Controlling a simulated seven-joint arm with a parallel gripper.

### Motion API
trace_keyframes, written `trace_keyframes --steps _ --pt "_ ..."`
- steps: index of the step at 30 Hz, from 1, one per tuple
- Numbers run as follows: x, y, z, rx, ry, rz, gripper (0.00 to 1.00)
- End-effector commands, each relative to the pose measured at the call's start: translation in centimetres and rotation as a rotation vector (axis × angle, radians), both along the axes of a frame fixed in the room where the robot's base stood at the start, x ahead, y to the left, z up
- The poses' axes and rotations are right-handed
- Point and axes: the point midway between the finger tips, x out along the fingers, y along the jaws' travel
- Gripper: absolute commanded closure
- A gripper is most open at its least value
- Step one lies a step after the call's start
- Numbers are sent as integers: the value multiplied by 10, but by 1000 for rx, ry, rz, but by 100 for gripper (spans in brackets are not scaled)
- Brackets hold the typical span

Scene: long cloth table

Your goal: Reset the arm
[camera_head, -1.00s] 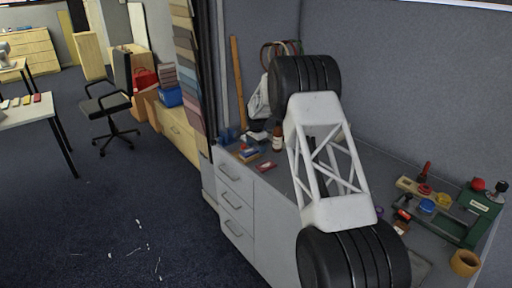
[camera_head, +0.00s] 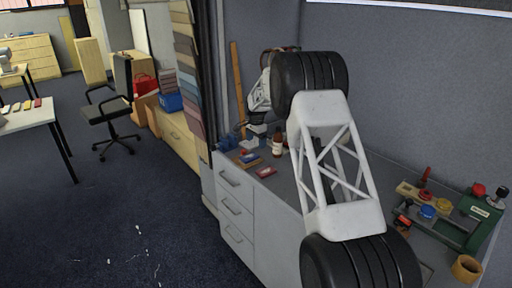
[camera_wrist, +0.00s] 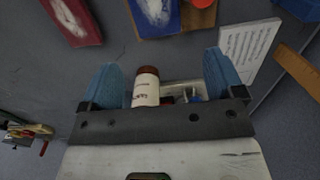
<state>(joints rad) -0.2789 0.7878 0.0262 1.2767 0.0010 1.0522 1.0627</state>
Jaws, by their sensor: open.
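My gripper (camera_wrist: 160,78) is open in the wrist view, with its two blue fingers apart. A brown bottle with a white label (camera_wrist: 146,92) shows in the gap between the fingers; how far beyond the fingertips it stands is hard to tell. The same bottle (camera_head: 277,143) stands on the grey worktop in the head view. There, my arm's white lattice link and black joints cover much of the worktop. My gripper's fingers are hard to make out behind the arm.
A dark red book (camera_wrist: 74,18) and a blue book (camera_wrist: 153,14) lie near the gripper in the wrist view. The green machine (camera_head: 481,210) and tape roll (camera_head: 466,268) stand at the worktop's right end. A wall rises behind.

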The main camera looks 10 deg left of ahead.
Motion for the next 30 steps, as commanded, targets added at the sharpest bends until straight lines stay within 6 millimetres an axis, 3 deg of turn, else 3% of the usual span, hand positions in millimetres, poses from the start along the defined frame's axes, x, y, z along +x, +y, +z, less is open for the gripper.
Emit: trace_keyframes --steps 6,20,25,30 --pt "0 0 11 0 -1 0 13" --pt "-2 -2 16 1 -2 3 13" --pt "-10 -10 31 2 -8 16 13" --pt "-28 -27 59 4 -16 43 13"
